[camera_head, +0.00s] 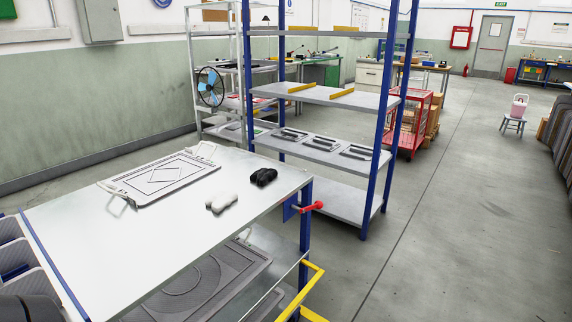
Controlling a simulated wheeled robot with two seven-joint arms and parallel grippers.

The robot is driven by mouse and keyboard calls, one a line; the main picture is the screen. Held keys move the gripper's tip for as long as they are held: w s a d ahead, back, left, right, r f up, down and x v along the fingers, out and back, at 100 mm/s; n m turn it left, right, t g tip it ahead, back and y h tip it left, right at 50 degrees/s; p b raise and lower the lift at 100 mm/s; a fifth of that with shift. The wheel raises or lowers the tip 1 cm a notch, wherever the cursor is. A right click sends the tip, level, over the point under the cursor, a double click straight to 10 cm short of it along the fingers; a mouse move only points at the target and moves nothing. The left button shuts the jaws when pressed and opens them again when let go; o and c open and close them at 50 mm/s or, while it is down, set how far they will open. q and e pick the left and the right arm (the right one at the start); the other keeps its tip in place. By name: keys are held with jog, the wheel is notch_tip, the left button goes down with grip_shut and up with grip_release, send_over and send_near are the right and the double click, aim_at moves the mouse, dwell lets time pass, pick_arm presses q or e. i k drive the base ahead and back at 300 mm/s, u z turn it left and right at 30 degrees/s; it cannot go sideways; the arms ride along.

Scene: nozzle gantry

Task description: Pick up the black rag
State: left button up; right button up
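The black rag (264,177) lies crumpled on the light metal table top (90,240), near its far right corner.
A grey panel with pale handles (165,178) lies left of the rags. A red-handled tool (312,207) sticks out at the table's right edge. A blue-posted shelf rack (345,200) stands behind. Yellow rails (313,285) stand at front right. Open floor lies right.

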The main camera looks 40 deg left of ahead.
aim_at(262, 176)
jog(key=i, duration=2.95)
jog(key=u, duration=3.8)
